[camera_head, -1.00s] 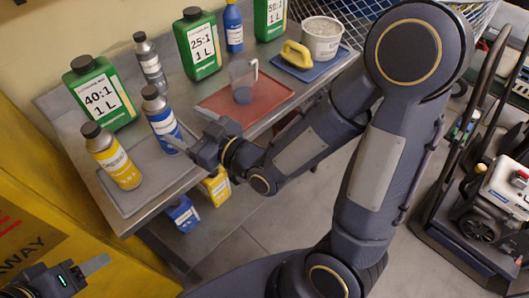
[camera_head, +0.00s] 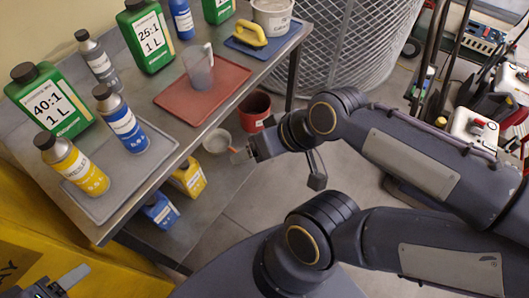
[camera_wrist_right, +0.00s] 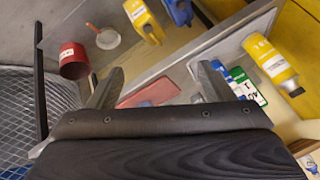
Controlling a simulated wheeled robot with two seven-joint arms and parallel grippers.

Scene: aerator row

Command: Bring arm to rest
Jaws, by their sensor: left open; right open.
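My right arm comes in from the right of the head view. Its gripper (camera_head: 243,153) hangs in front of the bench's front edge, apart from the bottles. In the right wrist view the two fingers of this gripper (camera_wrist_right: 157,86) stand wide apart with nothing held between them. My left gripper (camera_head: 72,277) shows only in part at the lower left corner of the head view, open, with no object seen in it. The steel bench (camera_head: 160,165) carries the bottles and trays.
A yellow bottle (camera_head: 72,165) and blue bottle (camera_head: 122,120) stand on a grey tray. A clear jug (camera_head: 198,68) stands on a red tray (camera_head: 178,100). A red pot (camera_head: 255,108) and small bowl (camera_head: 217,141) sit below. A mesh basket (camera_head: 350,50) stands behind right.

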